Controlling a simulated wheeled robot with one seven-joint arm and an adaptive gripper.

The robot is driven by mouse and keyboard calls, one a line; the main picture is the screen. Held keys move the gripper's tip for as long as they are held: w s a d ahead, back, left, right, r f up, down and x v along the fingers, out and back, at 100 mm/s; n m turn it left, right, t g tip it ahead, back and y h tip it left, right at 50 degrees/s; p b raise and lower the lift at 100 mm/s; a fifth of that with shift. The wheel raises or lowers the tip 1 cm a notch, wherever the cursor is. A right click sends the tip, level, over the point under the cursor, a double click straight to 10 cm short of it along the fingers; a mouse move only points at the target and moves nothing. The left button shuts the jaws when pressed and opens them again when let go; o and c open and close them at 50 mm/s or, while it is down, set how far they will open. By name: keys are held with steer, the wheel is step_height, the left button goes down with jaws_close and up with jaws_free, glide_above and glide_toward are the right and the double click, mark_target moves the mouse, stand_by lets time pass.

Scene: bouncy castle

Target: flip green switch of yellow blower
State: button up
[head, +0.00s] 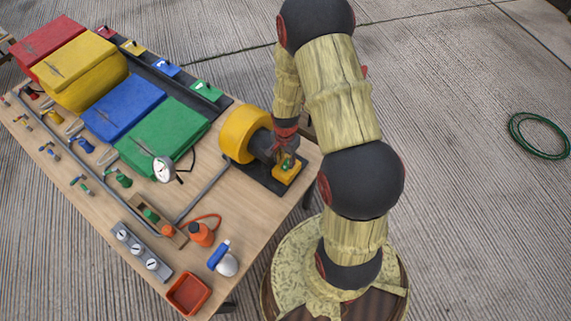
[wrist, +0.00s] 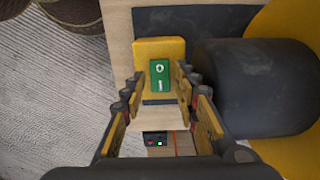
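The yellow blower (head: 241,134) stands at the right end of the table, with a dark cylindrical motor on a dark base plate. Its yellow switch box (head: 288,173) sits at the plate's right corner. The green switch (wrist: 160,75) shows in the wrist view as a green rocker with white O and I marks on the yellow box (wrist: 171,48). My gripper (wrist: 182,77) is open and empty, its two fingers on either side of the switch. In the head view my gripper (head: 285,160) is right over the box and partly hides it. Contact with the switch cannot be told.
The dark motor (wrist: 250,87) stands close to the right of my gripper in the wrist view. Red, yellow, blue and green blocks (head: 163,137) fill the table's far side.

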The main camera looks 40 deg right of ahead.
mark_target(287, 165)
steer(key=shift+f, duration=1.25)
steer(key=shift+c, duration=1)
jaws_close()
